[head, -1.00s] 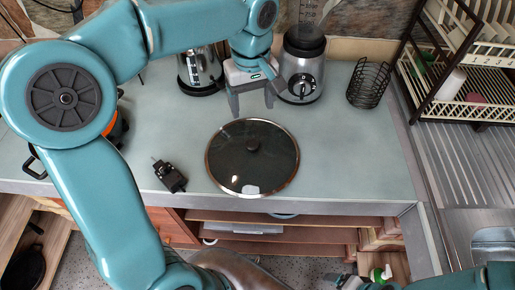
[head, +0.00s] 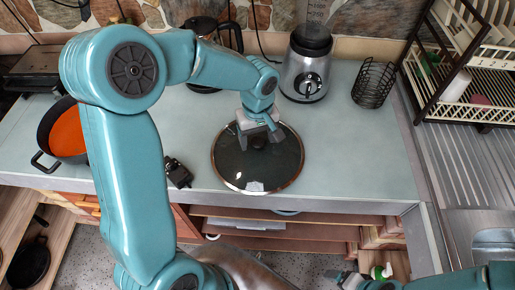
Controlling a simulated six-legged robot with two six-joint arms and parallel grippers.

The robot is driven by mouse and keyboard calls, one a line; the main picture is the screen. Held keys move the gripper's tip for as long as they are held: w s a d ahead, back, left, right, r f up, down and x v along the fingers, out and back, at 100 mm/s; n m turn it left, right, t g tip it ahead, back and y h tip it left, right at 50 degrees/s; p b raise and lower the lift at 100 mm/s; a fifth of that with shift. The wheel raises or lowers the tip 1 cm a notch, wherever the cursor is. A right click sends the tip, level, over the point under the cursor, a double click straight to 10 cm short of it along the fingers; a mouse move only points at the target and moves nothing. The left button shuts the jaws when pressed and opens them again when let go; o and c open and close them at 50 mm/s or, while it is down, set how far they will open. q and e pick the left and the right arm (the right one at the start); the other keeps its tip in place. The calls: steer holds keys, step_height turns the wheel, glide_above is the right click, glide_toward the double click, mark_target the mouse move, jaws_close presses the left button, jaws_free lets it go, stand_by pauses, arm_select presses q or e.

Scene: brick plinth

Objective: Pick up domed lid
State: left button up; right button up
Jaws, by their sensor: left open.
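The domed lid (head: 240,168) is dark glass with a metal rim and a dark knob (head: 259,142) at its middle. It lies on the pale counter near the front edge. My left gripper (head: 259,140) is open over the lid, its fingers pointing down around the knob or just above it. I cannot tell whether the fingers touch the lid. They hide part of the lid's far side. My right gripper (head: 350,279) shows only in part at the bottom, low and away from the lid; its jaws are unclear.
A small black plug-like device (head: 177,172) lies left of the lid. An orange pot (head: 68,132) stands further left. A blender (head: 305,70), a kettle (head: 205,45) and a wire basket (head: 373,84) stand behind. A dish rack (head: 470,75) is at the right. The counter right of the lid is clear.

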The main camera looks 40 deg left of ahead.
arm_select(q)
steer(key=shift+s, duration=0.1)
steer(key=shift+c, duration=1)
jaws_close()
steer(key=shift+r, duration=0.1)
